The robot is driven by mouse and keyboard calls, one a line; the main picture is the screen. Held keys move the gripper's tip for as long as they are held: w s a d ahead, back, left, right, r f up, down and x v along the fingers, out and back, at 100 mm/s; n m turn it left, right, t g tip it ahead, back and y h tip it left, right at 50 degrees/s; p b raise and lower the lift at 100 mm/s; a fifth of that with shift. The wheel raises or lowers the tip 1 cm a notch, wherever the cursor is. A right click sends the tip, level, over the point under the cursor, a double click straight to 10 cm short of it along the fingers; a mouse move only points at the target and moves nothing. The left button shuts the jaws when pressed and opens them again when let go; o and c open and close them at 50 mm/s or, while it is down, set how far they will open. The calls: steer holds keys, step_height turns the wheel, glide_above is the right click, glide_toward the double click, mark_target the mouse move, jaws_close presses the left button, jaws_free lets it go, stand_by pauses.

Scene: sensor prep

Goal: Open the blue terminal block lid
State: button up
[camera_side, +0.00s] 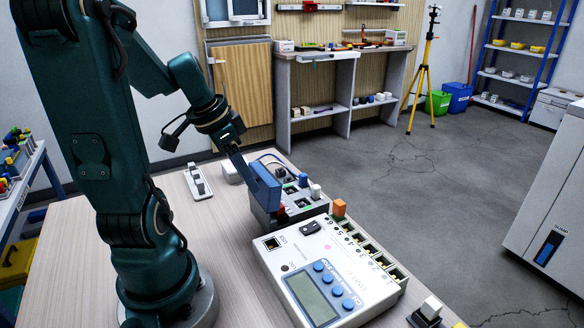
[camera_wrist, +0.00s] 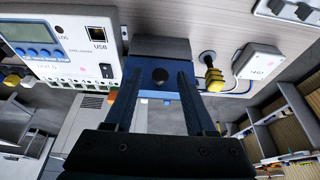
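The blue terminal block lid (camera_side: 264,189) stands raised and steeply tilted at the left side of the grey terminal block (camera_side: 296,206) in the side view. The block's top, with dark sockets and small coloured parts, is exposed. My gripper (camera_side: 246,166) is at the lid's left face, close to or touching it. In the wrist view the lid (camera_wrist: 160,56) lies in front of my gripper (camera_wrist: 160,80). Contact with the knob is not clear.
A white meter (camera_side: 325,270) with a screen and blue buttons stands close in front of the block. An orange part (camera_side: 339,208) sits on its far edge. A small white switch (camera_side: 197,182) lies on the table to the left. A white box (camera_wrist: 258,61) and cables are nearby.

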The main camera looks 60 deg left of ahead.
mark_target(258, 174)
steer(key=shift+w, duration=0.1)
steer(key=shift+w+r+g, duration=0.15)
steer(key=shift+w+g, duration=1.1)
steer(key=shift+g, duration=0.65)
steer(key=shift+w+r, duration=0.1)
steer(key=shift+r, duration=0.15)
step_height(258, 174, up, 5)
steer(key=shift+f, duration=0.15)
steer(key=d, duration=0.1)
steer(key=d+r+m, duration=0.1)
steer(key=d, duration=0.1)
steer(key=d+r+m, duration=0.1)
steer(key=d, duration=0.1)
steer(key=shift+w+r+t+y, duration=0.15)
steer(key=shift+w+t+y, duration=0.05)
steer(key=shift+t+y, duration=0.1)
steer(key=s+d+f+m+t, duration=0.1)
steer(key=s+d+t, duration=0.1)
steer(key=d, duration=0.4)
steer(key=s+d+f+m+t+h, duration=0.1)
steer(key=s+d+t, duration=0.1)
steer(key=d, duration=0.5)
steer(key=shift+s+d+f+t, duration=0.2)
steer(key=shift+s+t, duration=0.1)
steer(key=shift+s, duration=0.5)
